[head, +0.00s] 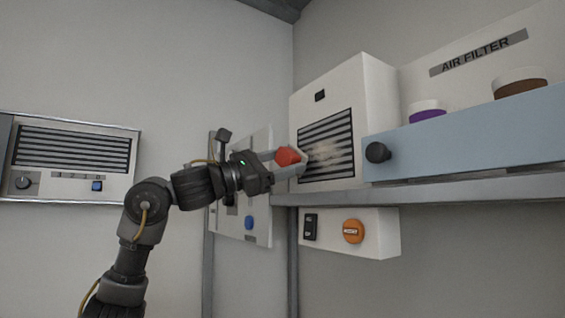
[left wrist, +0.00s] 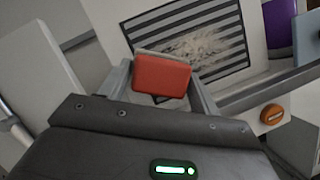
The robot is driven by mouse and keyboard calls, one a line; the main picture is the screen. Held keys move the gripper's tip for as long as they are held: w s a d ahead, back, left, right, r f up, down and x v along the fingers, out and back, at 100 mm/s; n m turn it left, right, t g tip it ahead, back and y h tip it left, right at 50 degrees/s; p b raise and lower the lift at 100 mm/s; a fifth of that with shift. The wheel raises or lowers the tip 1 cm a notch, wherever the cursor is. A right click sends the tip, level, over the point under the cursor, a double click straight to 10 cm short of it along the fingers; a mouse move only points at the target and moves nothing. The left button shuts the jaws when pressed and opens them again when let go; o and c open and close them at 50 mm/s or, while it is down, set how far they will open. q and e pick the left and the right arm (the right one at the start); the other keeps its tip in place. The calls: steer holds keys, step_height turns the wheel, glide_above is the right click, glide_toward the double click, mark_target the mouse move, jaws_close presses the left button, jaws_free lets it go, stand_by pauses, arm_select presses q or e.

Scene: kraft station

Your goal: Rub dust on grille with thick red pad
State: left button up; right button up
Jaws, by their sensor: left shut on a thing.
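The grille (head: 327,133) is a dark slatted panel on the front of a white box on the shelf. A pale brown dust patch (head: 322,157) lies on its slats, and the dust also shows in the left wrist view (left wrist: 195,46). My left gripper (head: 289,163) is shut on the thick red pad (head: 287,156), which shows between the fingers in the left wrist view (left wrist: 161,77). The pad is just in front of the grille's lower left. I cannot tell whether it touches the grille. My right gripper is not in view.
The shelf (head: 440,190) runs right under the white box. A blue-grey drawer front with a black knob (head: 377,153) stands right of the grille. An orange button (head: 353,231) sits below the shelf. Another slatted panel (head: 75,150) hangs on the left wall.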

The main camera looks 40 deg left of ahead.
mark_target(304, 158)
arm_select(q)
steer(key=shift+w+d+p, duration=0.25)
steer(key=shift+w+p, duration=0.1)
steer(key=shift+w, duration=0.5)
steer(key=shift+s+d, duration=0.25)
steer(key=shift+d, duration=0.4)
steer(key=shift+s+d, duration=0.2)
steer(key=shift+d, duration=0.4)
steer(key=shift+s+d, duration=0.25)
steer(key=shift+d, duration=0.4)
steer(key=shift+s+d, duration=0.25)
steer(key=shift+d, duration=0.75)
steer(key=shift+s+d, duration=0.25)
steer(key=shift+d, duration=0.75)
steer(key=shift+s+d+p, duration=0.15)
steer(key=shift+s+d, duration=0.1)
steer(key=shift+d, duration=0.7)
steer(key=shift+s+d+p, duration=0.15)
steer(key=shift+s+d, duration=0.1)
steer(key=shift+d, duration=0.7)
steer(key=shift+a, duration=0.1)
steer(key=shift+w+a+p, duration=0.15)
steer(key=shift+w+a, duration=0.05)
steer(key=shift+a, duration=0.45)
steer(key=shift+w+a+p, duration=0.1)
steer(key=shift+w+a, duration=0.1)
steer(key=shift+a, duration=0.5)
steer(key=shift+w+a+p, duration=0.15)
steer(key=shift+w+a, duration=0.05)
steer(key=shift+a, duration=0.45)
